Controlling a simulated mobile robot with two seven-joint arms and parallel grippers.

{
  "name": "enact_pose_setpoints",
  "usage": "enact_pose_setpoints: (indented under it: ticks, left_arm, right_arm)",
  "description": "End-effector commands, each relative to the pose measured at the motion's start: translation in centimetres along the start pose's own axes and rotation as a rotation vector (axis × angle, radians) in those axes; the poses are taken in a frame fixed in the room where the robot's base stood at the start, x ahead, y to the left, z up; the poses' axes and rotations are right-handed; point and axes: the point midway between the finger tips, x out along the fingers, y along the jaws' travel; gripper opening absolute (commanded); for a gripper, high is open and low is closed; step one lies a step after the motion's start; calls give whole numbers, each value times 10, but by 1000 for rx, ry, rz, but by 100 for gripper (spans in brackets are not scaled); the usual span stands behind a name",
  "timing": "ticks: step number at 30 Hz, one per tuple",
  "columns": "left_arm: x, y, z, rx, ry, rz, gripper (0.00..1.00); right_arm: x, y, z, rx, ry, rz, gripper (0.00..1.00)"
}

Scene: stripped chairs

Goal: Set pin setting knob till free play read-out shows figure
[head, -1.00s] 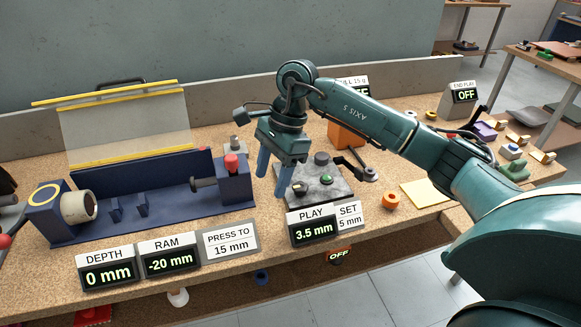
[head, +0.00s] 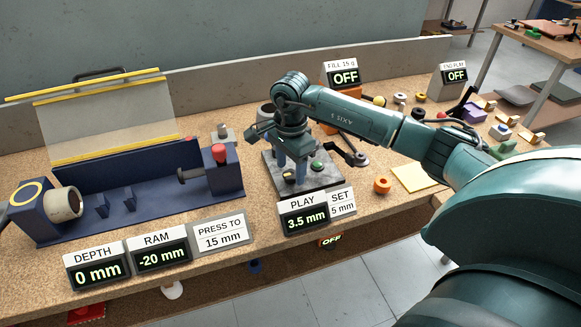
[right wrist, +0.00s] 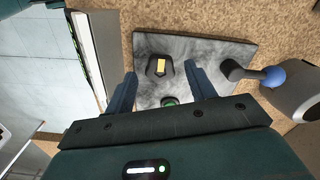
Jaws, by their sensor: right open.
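A dark knob with a yellow mark (head: 288,178) sits on a grey plate (head: 328,180) with a green button (head: 317,167). The PLAY read-out (head: 304,219) shows 3.5 mm. A SET card (head: 342,203) behind it reads 5 mm, its left part covered. My right gripper (head: 291,172) is open over the plate, pointing down. In the right wrist view the knob (right wrist: 160,67) lies between the two fingertips (right wrist: 160,72), with room on both sides. I cannot tell whether the fingers are low enough to be around it. My left gripper is out of view.
A blue press (head: 150,200) with a raised clear guard stands at left, with DEPTH 0 mm and RAM -20 mm read-outs.

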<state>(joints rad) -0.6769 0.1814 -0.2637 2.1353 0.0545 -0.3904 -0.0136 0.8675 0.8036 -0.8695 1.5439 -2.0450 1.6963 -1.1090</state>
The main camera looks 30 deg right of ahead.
Motion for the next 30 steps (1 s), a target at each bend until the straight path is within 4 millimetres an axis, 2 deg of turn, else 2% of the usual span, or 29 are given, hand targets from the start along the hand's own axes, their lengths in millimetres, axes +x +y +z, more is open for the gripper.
enact_pose_setpoints:
  ticks: [5,13,27,30]
  left_arm:
    - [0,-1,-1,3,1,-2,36]
    - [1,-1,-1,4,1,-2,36]
    - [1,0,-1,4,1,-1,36]
    - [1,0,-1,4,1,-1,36]
  right_arm:
    - [10,0,0,0,-1,0,55]
    - [11,0,0,0,-1,0,54]
    - [11,0,0,0,-1,0,16]
    - [11,0,0,0,-1,0,10]
